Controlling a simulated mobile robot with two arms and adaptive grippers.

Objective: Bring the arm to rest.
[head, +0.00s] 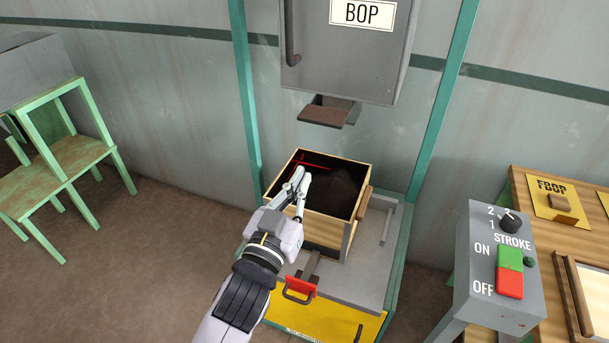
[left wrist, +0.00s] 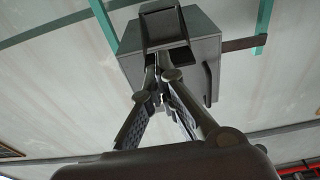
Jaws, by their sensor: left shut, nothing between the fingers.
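My left gripper (head: 301,175) is shut and empty in the head view. It points up and away, in front of or over the near left part of an open wooden box (head: 327,230); the exact gap cannot be told. In the left wrist view the shut fingers (left wrist: 155,68) show against the underside of a grey metal housing (left wrist: 200,50). My right gripper is not in either view.
The grey cabinet marked BOP (head: 345,60) has a brown chute (head: 327,112) above the box. The box stands on a grey platform (head: 365,285) with a red handle (head: 301,286). A STROKE control box (head: 490,270) is at right; a green chair (head: 70,160) is at left.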

